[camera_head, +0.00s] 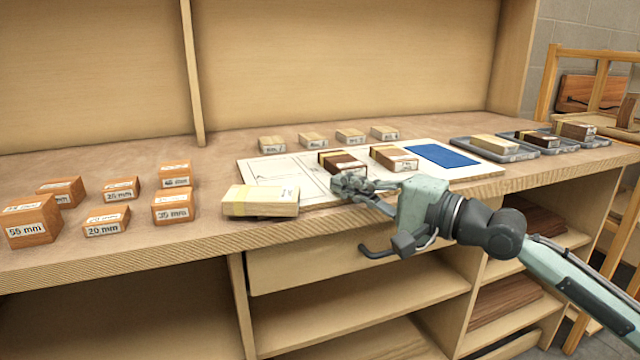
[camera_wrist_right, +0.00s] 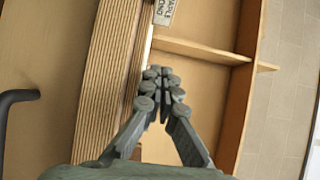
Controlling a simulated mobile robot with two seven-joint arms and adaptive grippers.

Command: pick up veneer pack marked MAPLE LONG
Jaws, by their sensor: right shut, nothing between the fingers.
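A pale veneer pack (camera_head: 258,201) with a light band and a white label lies near the bench's front edge, at the left front corner of the white board. In the right wrist view the label (camera_wrist_right: 164,12) reads MAPLE LONG, cut off by the top of the picture. My right gripper (camera_head: 343,186) is just right of this pack, apart from it, over the bench's front edge. In the right wrist view its fingertips (camera_wrist_right: 162,84) are together with nothing between them. My left gripper is not in view.
On the white board (camera_head: 490,171) lie a dark pack (camera_head: 343,162), a brown pack (camera_head: 394,157) and a blue sheet (camera_head: 442,156). Several small blocks stand behind it. Orange blocks marked in mm (camera_head: 32,221) stand left. Grey trays with packs (camera_head: 493,145) stand right.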

